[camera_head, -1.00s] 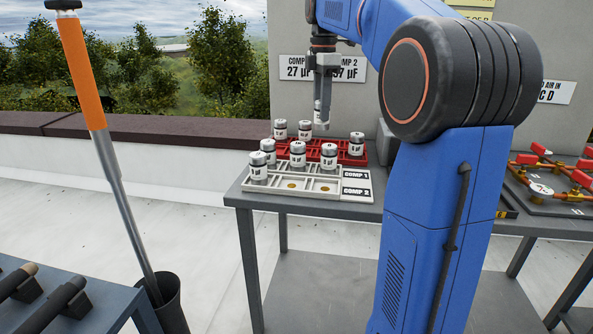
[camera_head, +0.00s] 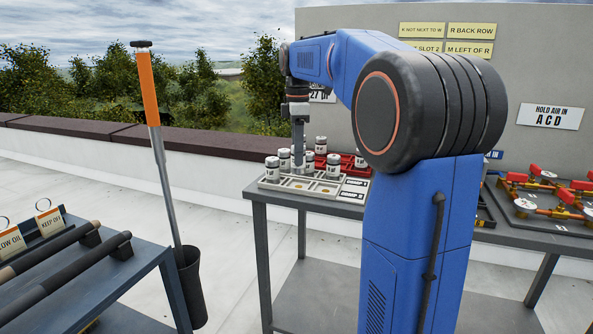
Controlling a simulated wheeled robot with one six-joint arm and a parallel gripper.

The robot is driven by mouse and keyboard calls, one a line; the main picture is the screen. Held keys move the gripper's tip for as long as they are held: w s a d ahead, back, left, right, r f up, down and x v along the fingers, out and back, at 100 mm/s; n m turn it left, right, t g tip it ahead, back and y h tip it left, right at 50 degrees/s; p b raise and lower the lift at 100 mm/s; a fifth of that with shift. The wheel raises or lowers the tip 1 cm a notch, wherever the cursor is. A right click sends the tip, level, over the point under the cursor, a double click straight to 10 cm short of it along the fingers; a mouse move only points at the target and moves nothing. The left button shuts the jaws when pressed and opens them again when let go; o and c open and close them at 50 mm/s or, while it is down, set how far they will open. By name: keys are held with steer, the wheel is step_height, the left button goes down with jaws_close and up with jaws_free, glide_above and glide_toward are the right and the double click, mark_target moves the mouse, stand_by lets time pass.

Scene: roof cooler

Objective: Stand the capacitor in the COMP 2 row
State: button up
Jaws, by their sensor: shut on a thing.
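The pale tray (camera_head: 339,194) with COMP 1 and COMP 2 label plates stands at the near left of the grey table. Its front row shows empty slots. White capacitors with grey tops stand in the tray, including one at its left end (camera_head: 272,172) and one at its right (camera_head: 333,168). My gripper (camera_head: 298,150) points straight down over the left part of the tray, shut on a capacitor. The held capacitor is hard to make out among the fingers and the capacitors close by. I cannot tell whether it touches the tray.
A red rack (camera_head: 352,170) with capacitors stands behind the tray. My blue arm covers the table's middle. Red-handled valves (camera_head: 560,194) lie on a panel at the right. An orange-handled pole (camera_head: 149,95) leans in a black bin (camera_head: 192,285) at the left, beside another table (camera_head: 145,285).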

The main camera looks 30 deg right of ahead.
steer(key=shift+f, duration=2.3)
steer(key=shift+f, duration=0.15)
steer(key=o, duration=1.1)
step_height(320, 180, up, 12)
steer(key=shift+r, duration=0.15)
